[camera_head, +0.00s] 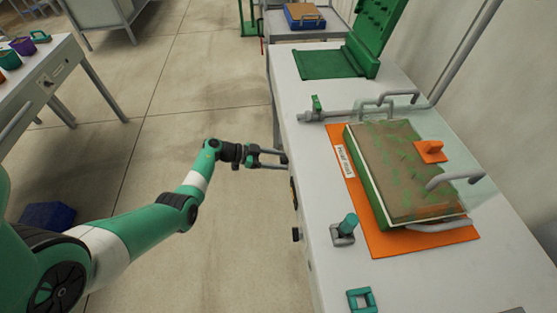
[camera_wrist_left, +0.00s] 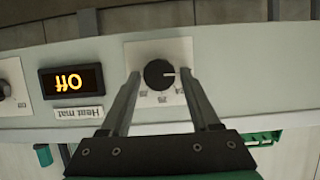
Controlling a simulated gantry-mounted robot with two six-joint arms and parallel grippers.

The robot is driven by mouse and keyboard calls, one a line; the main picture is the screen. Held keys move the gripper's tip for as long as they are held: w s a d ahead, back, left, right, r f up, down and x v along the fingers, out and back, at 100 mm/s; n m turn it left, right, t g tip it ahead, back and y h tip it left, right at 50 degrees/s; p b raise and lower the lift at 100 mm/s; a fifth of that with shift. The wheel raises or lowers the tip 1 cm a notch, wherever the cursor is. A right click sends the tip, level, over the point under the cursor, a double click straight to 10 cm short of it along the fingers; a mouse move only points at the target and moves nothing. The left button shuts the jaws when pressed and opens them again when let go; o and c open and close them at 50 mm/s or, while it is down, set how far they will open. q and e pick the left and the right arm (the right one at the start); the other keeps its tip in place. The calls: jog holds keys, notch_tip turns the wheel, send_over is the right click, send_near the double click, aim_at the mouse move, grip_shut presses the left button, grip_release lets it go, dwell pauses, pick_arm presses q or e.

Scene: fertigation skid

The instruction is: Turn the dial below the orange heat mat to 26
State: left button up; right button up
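The orange heat mat (camera_head: 372,238) lies on the bench, with a green tray of soil (camera_head: 400,170) on it. The left wrist view, upside down, shows the black round dial (camera_wrist_left: 158,75) on a white scale plate, beside a "Heat mat" label (camera_wrist_left: 79,113) and a display (camera_wrist_left: 72,80) reading "Off". The dial's white pointer line points right in that picture; the small scale numbers are not clearly readable. My left gripper (camera_head: 286,160) is at the bench's front face, open, its fingers (camera_wrist_left: 160,74) on either side of the dial with gaps visible. My right gripper is not in view.
Another black knob (camera_head: 296,234) sticks out of the front panel; a knob also shows at the wrist view's left edge (camera_wrist_left: 4,90). A teal-handled valve (camera_head: 345,228) stands on the bench. The floor (camera_head: 200,100) before the bench is clear.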

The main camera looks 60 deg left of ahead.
pick_arm(q)
grip_shut()
jog(key=shift+s+d+f+m+t+y+b, duration=0.15)
jog(key=shift+m+t+y+b, duration=0.55)
jog(key=shift+m, duration=1.55)
jog(key=shift+d+f+m+t+y+b, duration=0.25)
jog(key=shift+m+t+y, duration=0.9)
jog(key=shift+m, duration=1.05)
jog(key=shift+s+d+f+m+t+y+b, duration=0.15)
jog(key=shift+m+t+y+b, duration=0.7)
jog(key=shift+m, duration=1.4)
jog(key=shift+w+p, duration=0.1)
jog(key=shift+p, duration=0.2)
